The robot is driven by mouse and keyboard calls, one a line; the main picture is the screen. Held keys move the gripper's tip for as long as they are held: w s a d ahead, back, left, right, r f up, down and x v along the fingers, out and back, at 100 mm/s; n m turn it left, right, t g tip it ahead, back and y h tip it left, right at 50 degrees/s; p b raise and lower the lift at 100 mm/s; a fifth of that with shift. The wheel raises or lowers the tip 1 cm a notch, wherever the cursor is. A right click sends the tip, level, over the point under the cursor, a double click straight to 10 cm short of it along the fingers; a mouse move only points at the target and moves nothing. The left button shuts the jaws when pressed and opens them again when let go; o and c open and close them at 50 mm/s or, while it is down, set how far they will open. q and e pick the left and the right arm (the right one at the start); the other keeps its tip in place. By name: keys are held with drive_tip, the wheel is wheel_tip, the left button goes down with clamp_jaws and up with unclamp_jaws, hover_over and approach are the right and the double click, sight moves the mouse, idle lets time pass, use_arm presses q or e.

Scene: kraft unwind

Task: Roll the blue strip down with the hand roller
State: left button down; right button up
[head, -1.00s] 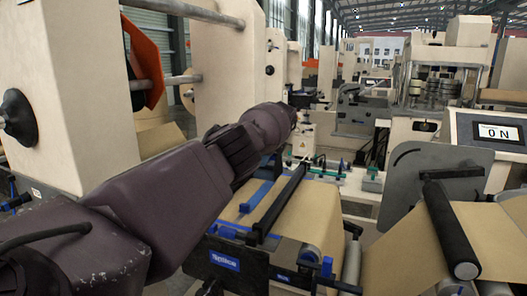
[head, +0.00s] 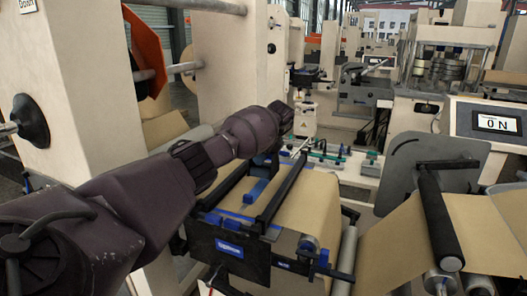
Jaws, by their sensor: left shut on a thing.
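A narrow blue strip (head: 256,190) lies on the splice table, left of a long black bar (head: 280,193). More blue shows along the table's near left edge. My left arm reaches in from the left, over the table's far left end. My left gripper (head: 267,160) points down below the wrist, small and dark, and its fingers are largely hidden by my arm. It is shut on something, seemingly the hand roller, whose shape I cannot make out. Whether it touches the strip cannot be told. My right gripper is not in view.
Brown kraft web (head: 318,205) runs over the table right of the black bar. A black-sleeved roller (head: 440,217) and a grey plate (head: 415,170) stand to the right. A green-and-white bench (head: 340,157) lies beyond. A cream machine column (head: 85,90) flanks my arm on the left.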

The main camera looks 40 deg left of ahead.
use_arm(q)
drive_tip(key=shift+s+d+r, duration=0.15)
drive_tip(key=shift+s+d, duration=0.05)
drive_tip(key=shift+s, duration=0.5)
drive_tip(key=s, duration=0.1)
drive_tip(key=s+d+f, duration=0.1)
drive_tip(key=s, duration=0.3)
drive_tip(key=shift+s+d+f, duration=0.2)
drive_tip(key=shift+d, duration=0.15)
drive_tip(key=shift+f+b, duration=0.7)
drive_tip(key=shift+f, duration=0.2)
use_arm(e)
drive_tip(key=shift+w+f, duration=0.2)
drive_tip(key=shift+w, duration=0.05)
use_arm(q)
drive_tip(key=shift+f, duration=0.3)
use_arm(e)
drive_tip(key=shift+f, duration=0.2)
